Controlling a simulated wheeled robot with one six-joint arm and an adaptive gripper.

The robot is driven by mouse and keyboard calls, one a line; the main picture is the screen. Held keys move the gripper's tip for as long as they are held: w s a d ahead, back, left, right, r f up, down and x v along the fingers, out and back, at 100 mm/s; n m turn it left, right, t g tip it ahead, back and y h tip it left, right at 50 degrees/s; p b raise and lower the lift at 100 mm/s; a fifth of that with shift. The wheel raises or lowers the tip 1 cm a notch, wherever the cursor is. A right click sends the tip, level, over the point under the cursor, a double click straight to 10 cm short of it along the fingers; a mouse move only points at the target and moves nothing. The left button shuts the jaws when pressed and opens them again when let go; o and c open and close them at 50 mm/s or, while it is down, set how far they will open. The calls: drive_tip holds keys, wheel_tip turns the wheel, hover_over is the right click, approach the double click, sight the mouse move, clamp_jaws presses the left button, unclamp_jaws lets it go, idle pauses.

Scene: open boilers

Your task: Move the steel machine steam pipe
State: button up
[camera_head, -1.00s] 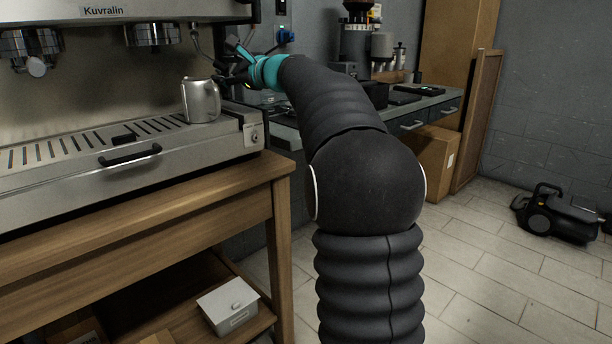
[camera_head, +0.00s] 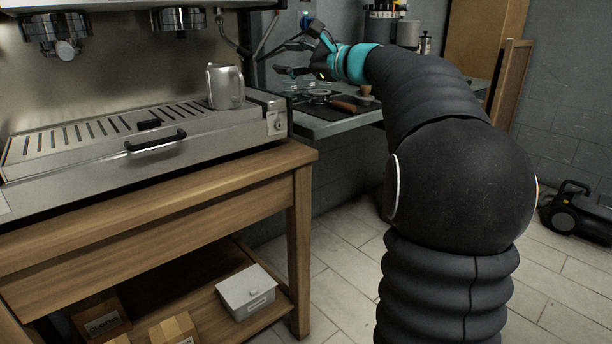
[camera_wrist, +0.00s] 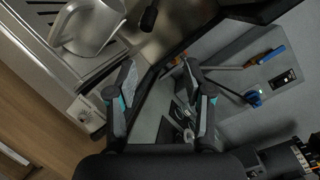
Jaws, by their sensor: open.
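The steel steam pipe (camera_head: 232,42) hangs at the right end of the espresso machine, thin and bent, angling down to the right behind the steel jug. My gripper (camera_head: 279,60) is just right of the pipe, its fingers spread and pointing left toward the machine. In the wrist view my open gripper (camera_wrist: 160,66) has nothing between its fingers. A black tip (camera_wrist: 148,18) shows beyond them near the machine; I cannot tell whether it belongs to the pipe.
The steel jug (camera_head: 225,86) stands on the machine's drip tray (camera_head: 75,143), left of my gripper; it also shows in the wrist view (camera_wrist: 88,28). A grey counter (camera_head: 335,125) with a dark mat and wooden-handled tools lies behind.

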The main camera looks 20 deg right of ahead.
drive_tip(key=s+d+f+n+g+h, duration=0.2)
drive_tip(key=s+f+n+g+h, duration=0.1)
drive_tip(key=f, duration=0.9)
drive_tip(key=s+a+f+n+g+h, duration=0.2)
drive_tip(key=s+a+f+n+g, duration=0.1)
drive_tip(key=s+f, duration=0.6)
drive_tip(key=shift+s+f+n+g+p, duration=0.25)
drive_tip(key=shift+f+n+g+p, duration=0.15)
drive_tip(key=shift+f+n+g, duration=0.45)
drive_tip(key=shift+r+t, duration=0.15)
drive_tip(key=shift+t, duration=0.1)
